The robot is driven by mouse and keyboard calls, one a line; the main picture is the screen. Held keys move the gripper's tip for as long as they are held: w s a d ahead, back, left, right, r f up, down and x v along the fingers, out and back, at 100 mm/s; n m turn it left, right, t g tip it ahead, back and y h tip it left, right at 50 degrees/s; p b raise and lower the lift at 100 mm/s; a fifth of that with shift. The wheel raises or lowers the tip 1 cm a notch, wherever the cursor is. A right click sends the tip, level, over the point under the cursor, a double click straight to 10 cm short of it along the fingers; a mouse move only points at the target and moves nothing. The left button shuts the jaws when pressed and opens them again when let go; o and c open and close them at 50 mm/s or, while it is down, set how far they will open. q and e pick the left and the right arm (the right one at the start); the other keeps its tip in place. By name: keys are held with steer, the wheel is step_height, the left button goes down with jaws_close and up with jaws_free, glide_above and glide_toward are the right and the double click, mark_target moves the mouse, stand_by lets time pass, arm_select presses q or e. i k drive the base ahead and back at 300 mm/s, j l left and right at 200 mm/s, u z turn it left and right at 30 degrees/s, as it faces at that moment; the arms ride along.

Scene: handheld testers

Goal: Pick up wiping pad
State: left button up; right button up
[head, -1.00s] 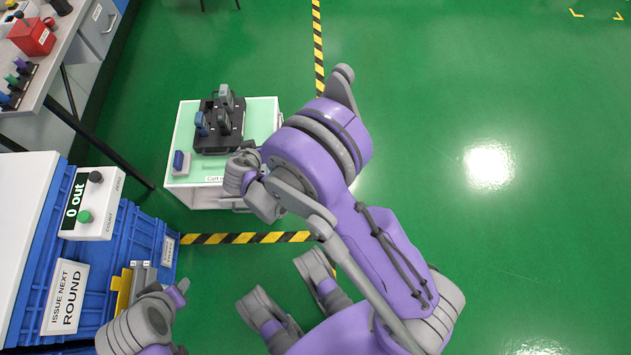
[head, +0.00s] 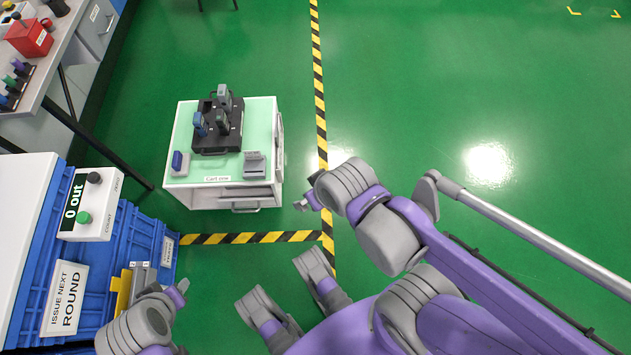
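A small dark blue block (head: 180,162), which may be the wiping pad, lies on the front left corner of the pale green cart top (head: 262,120). My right gripper (head: 303,203) is over the floor to the right of the cart, apart from it. Its fingers are small and seen at an angle, so I cannot tell its opening. My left gripper (head: 177,290) is at the bottom left beside the blue crates, far from the cart top. Its fingers are mostly hidden by its wrist.
The cart also bears a black tray (head: 208,138) with several handheld testers and a grey holder (head: 254,163) at its front right. Blue crates (head: 145,235) and a counter box (head: 92,205) stand at left. The green floor at right is clear.

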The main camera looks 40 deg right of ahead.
mark_target(180, 162)
steer(key=z, duration=1.1)
steer(key=u, duration=1.3)
steer(key=i+l+z, duration=0.3)
steer(key=i+l, duration=0.3)
steer(key=l, duration=0.15)
